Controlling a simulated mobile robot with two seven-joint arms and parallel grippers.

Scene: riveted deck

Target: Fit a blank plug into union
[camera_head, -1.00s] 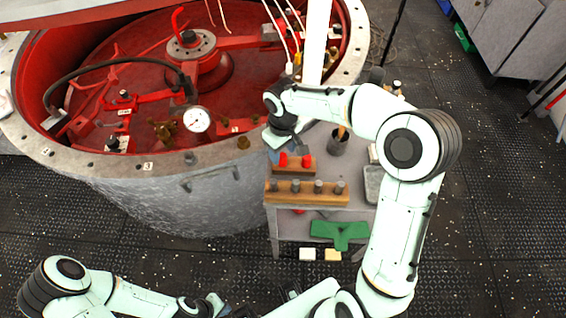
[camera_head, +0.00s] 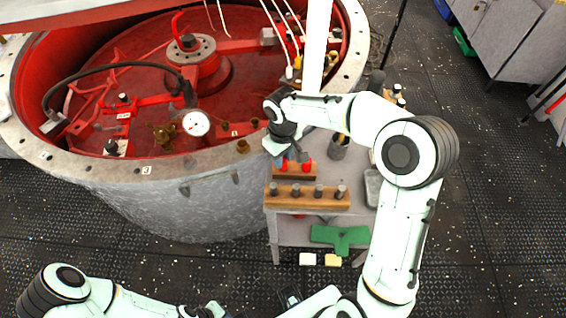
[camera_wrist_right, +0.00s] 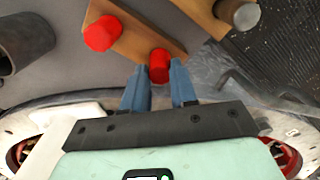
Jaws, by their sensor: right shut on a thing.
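Two red plugs stand at a small wooden block on the cart top, one to the right (camera_head: 307,165) and one to the left (camera_head: 281,166). My right gripper (camera_head: 291,158) reaches down over the block. In the right wrist view its blue fingers (camera_wrist_right: 160,88) are shut on one red plug (camera_wrist_right: 159,65), at the block's end (camera_wrist_right: 135,40). The other red plug (camera_wrist_right: 102,33) stands free beside it. My left gripper (camera_head: 208,311) is at the bottom edge, partly cut off; its jaws are not clear. I cannot tell which fitting is the union.
A longer wooden rack (camera_head: 330,202) with several grey plugs stands at the cart's front. A grey cup (camera_head: 339,148) is right of the block. The round red-floored vessel (camera_head: 235,172), with a pressure gauge (camera_head: 196,124) and brass fittings, lies left. A green piece (camera_head: 340,237) is on the lower shelf.

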